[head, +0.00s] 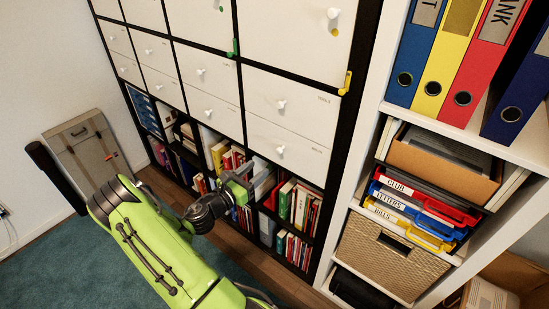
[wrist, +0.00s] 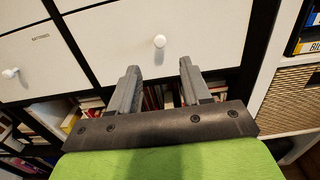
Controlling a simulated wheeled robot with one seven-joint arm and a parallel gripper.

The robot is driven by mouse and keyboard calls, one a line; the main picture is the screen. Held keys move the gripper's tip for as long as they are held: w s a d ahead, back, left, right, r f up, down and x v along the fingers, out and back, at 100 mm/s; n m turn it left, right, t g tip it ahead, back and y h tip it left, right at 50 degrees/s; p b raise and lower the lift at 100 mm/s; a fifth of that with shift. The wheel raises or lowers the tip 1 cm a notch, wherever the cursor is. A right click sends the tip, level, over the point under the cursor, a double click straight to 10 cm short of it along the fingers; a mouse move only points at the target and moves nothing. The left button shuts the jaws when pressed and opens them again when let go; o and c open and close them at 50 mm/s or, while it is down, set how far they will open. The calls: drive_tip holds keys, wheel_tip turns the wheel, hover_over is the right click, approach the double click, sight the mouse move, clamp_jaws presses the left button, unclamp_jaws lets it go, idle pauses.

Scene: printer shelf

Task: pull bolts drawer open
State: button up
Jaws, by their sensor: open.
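The drawer with a small label that seems to read bolts (head: 300,138) is the lower white drawer in the right column of the black-framed shelf. It looks shut. Its round white knob (head: 280,149) shows in the head view, and a white knob (wrist: 160,41) on a drawer front (wrist: 200,30) shows in the wrist view. My gripper (head: 268,180) is below and slightly left of the bolts knob, in front of the book compartments. In the wrist view my gripper (wrist: 158,68) has its two grey fingers apart and nothing between them. The knob appears beyond the fingertips, apart from them.
The drawer above, seemingly labelled tools (head: 290,92), looks shut. Books (head: 298,205) fill open compartments below. A white shelf (head: 345,235) with binders, trays and a wicker basket (head: 385,258) stands right. A cardboard-like case (head: 85,145) leans on the left wall.

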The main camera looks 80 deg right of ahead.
sight(278, 152)
drive_tip(key=b+x, duration=0.1)
drive_tip(key=x, duration=0.8)
drive_tip(key=shift+s+d, duration=0.2)
drive_tip(key=shift+d, duration=0.15)
drive_tip(key=shift+c, duration=0.2)
clamp_jaws()
